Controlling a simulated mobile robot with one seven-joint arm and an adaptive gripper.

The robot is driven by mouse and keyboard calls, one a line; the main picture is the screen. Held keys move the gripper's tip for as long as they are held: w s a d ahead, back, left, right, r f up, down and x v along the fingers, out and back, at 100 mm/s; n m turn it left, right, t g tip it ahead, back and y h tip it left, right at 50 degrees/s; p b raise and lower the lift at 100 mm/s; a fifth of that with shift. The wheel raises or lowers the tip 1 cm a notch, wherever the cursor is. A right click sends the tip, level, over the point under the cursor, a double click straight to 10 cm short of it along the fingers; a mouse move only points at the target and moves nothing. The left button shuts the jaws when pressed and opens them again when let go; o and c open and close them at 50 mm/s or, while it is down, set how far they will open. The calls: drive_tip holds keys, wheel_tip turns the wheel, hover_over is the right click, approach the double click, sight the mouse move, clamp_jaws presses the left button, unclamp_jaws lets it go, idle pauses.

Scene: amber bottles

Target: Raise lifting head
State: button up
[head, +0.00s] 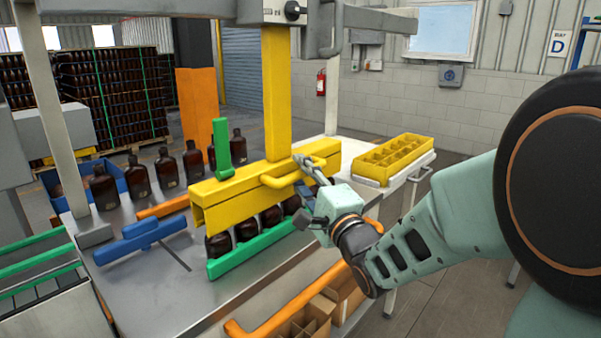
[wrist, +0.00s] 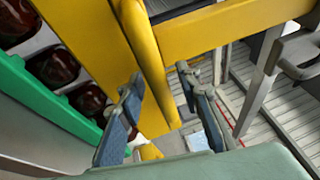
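The yellow lifting head (head: 240,190) is a long beam hanging from a yellow column (head: 277,95) above a row of amber bottles (head: 247,229). A yellow handle (head: 284,181) sticks out from its front face. My gripper (head: 311,169) is at the right end of this handle. In the wrist view my gripper (wrist: 158,74) has its fingers apart, with a yellow bar (wrist: 152,85) of the handle between them. A gap shows beside the right finger; contact on the left side cannot be told. The bottles' tops are hidden by the beam.
A green bar (head: 252,249) runs in front of the bottles, and a green upright handle (head: 222,145) stands behind the beam. A yellow divided crate (head: 430,153) stands at right. More bottles (head: 166,168) queue at left.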

clamp_jaws()
idle(0.4)
drive_tip(key=p, duration=1.3)
approach(288, 78)
drive_tip(key=w+r, duration=0.1)
drive_tip(key=w+a, duration=0.1)
drive_tip(key=w+r, duration=0.1)
drive_tip(key=shift+w+a+r, duration=0.1)
drive_tip(key=shift+a+r, duration=0.2)
drive_tip(key=shift+r, duration=0.15)
unclamp_jaws()
drive_tip(key=shift+f, duration=0.25)
